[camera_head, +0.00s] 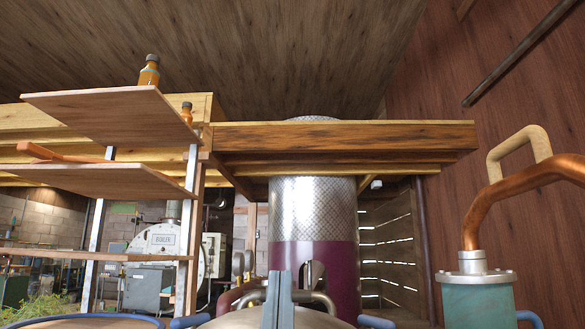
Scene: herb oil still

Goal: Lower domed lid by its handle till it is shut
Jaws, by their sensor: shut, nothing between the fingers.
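A pale grey domed surface (232,320), which looks like the top of the domed lid, shows at the bottom centre. The frame's lower edge cuts most of it off, so I cannot tell how far it is open. Two blue-grey upright bars (285,303) stand in front of it, with curved grey pipes beside them. A tan loop handle (520,146) sits at the right above a bent copper pipe (505,196). I cannot tell if this handle belongs to the lid. I cannot make out my gripper in this view.
A teal vessel (477,300) stands at the lower right under the copper pipe. A tall metal and maroon column (313,215) rises behind the dome. A wooden beam (340,136) crosses overhead. Shelves (120,180) with orange bottles (149,72) stand at left.

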